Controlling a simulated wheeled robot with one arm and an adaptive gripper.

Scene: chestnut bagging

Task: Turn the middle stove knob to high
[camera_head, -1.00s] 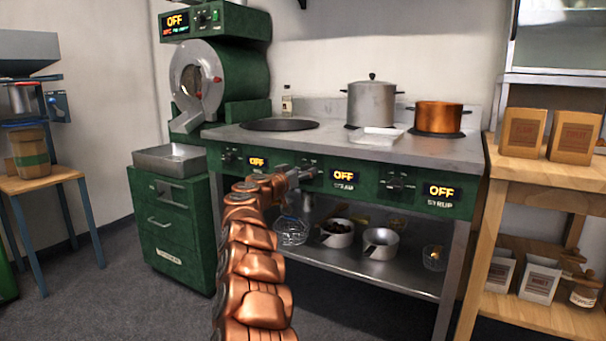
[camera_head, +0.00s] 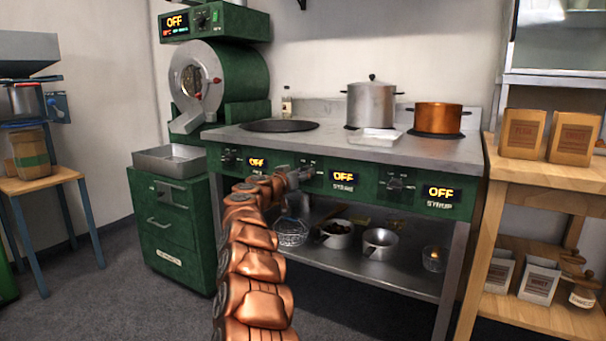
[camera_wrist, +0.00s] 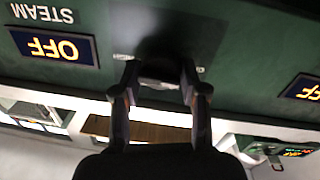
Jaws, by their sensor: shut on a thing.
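The stove (camera_head: 400,150) has a green front panel with several knobs and lit displays. The middle display (camera_head: 344,177) reads OFF above the word STEAM; it shows upside down in the wrist view (camera_wrist: 55,47). My gripper (camera_head: 302,174) is at the panel just left of that display. In the wrist view its two fingers (camera_wrist: 160,80) are closed around the middle knob (camera_wrist: 160,72), which is mostly dark and shadowed. The knob's pointer cannot be made out. The right knob (camera_head: 396,185) sits beside a display reading OFF, SYRUP.
A silver pot (camera_head: 371,105) and a copper pot (camera_head: 438,117) stand on the stove top. Small pans (camera_head: 380,242) and bowls sit on the shelf below. A wooden rack (camera_head: 535,170) stands right, a green drawer cabinet (camera_head: 170,225) left.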

